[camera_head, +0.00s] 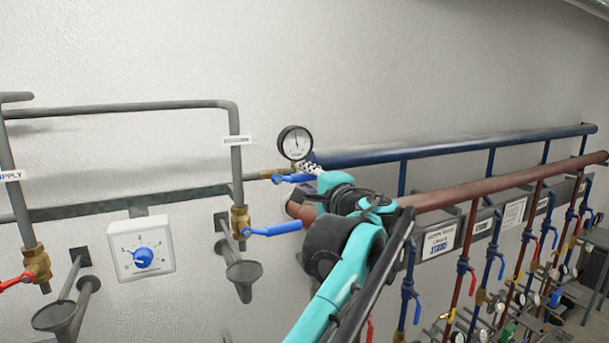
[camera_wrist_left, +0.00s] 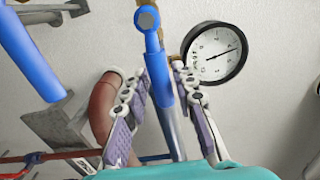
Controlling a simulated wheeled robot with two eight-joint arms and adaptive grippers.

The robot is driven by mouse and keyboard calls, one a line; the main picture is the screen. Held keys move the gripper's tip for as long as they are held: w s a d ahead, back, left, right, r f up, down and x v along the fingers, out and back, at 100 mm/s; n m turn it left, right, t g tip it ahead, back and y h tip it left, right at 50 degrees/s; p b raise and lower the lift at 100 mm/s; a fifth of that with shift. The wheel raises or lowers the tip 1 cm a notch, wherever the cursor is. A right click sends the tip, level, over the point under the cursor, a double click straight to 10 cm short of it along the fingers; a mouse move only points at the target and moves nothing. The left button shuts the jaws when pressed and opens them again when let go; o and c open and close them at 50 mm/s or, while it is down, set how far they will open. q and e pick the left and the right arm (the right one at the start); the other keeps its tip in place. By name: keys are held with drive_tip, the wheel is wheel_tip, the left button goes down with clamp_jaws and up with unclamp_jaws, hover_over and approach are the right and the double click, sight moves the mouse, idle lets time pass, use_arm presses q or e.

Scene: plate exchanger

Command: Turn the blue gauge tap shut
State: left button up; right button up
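The blue gauge tap (camera_head: 293,177) is a blue lever on a brass fitting, just below the round white pressure gauge (camera_head: 295,142) in the head view. In the left wrist view the tap's lever (camera_wrist_left: 153,58) hangs down between the fingers, with the gauge (camera_wrist_left: 215,53) to its right. My left gripper (camera_head: 310,169) is at the right end of the lever. In the wrist view its two fingers (camera_wrist_left: 160,72) stand apart on either side of the lever, with narrow gaps; firm contact does not show. My right gripper is not in view.
A second, larger blue lever (camera_head: 274,229) sits lower on the grey pipe, and shows in the wrist view (camera_wrist_left: 30,55). A blue pipe (camera_head: 450,147) and a brown-red pipe (camera_head: 490,187) run right along the wall. A white dial box (camera_head: 141,248) is at lower left.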

use_arm(q)
drive_tip(key=shift+s+r, duration=0.1)
drive_tip(key=shift+s, duration=0.1)
clamp_jaws()
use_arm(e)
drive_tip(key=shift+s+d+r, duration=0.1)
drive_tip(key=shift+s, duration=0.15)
use_arm(q)
drive_tip(key=s+a+f+m, duration=0.1)
drive_tip(key=a+f+m, duration=0.1)
drive_tip(key=m, duration=0.7)
drive_tip(key=s+a+f+m+b, duration=0.1)
drive_tip(key=a+f+m, duration=0.2)
drive_tip(key=m, duration=0.5)
drive_tip(key=shift+s+a+f+m, duration=0.25)
drive_tip(key=shift+f+m, duration=0.15)
drive_tip(key=shift+f, duration=0.05)
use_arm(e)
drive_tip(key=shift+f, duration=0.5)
